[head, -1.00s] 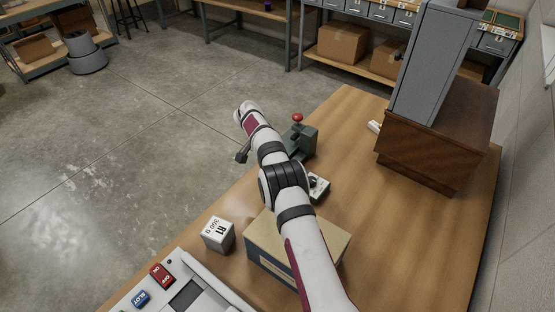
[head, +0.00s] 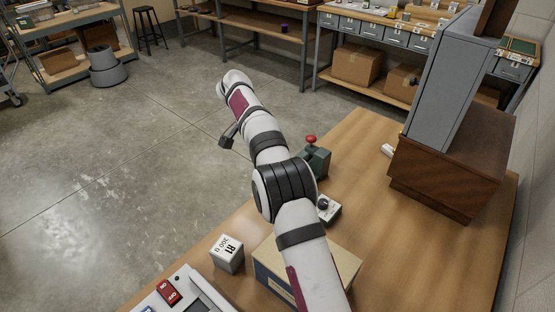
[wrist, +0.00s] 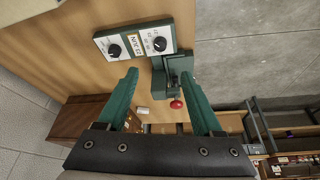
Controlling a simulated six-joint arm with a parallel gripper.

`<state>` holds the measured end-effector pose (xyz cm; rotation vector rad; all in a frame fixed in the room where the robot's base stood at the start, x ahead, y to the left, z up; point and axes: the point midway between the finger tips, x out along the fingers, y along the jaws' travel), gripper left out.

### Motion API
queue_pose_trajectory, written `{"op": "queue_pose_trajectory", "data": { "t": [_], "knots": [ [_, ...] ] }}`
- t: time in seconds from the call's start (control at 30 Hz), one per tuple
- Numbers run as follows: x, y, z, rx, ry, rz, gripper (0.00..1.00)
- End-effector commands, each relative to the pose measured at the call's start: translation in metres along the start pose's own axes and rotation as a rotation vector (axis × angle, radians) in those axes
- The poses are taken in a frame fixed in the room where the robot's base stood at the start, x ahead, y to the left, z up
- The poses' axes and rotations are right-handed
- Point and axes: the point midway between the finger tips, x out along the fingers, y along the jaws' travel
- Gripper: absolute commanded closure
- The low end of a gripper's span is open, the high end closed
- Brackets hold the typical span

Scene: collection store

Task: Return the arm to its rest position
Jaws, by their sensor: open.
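My arm (head: 283,180) stretches from the bottom of the head view over the wooden bench and out past its left edge above the floor. My gripper (wrist: 160,75) shows clearly in the wrist view, with its two green fingers wide apart and nothing between them. Beyond the fingertips are a dark green device with a red knob (wrist: 176,103) and a small box with black dials (wrist: 134,45). In the head view the red-knobbed device (head: 316,160) stands just right of my arm. The gripper's fingers cannot be made out there.
A white block marked 200 g (head: 227,254) and a cardboard box (head: 345,265) sit close to my arm. A grey cabinet (head: 440,95) stands on a brown wooden base (head: 440,180) at right. Open floor (head: 120,190) lies at left.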

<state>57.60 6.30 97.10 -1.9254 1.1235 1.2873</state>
Motion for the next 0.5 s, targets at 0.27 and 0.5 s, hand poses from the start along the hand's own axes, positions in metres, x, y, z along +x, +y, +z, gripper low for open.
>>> {"op": "queue_pose_trajectory", "data": {
  "t": [0.27,0.5],
  "knots": [
    [0.000,0.000,0.000,0.000,0.000,0.000,0.33],
    [-0.028,0.027,-0.008,-0.058,-0.048,0.001,0.33]
  ]
}}
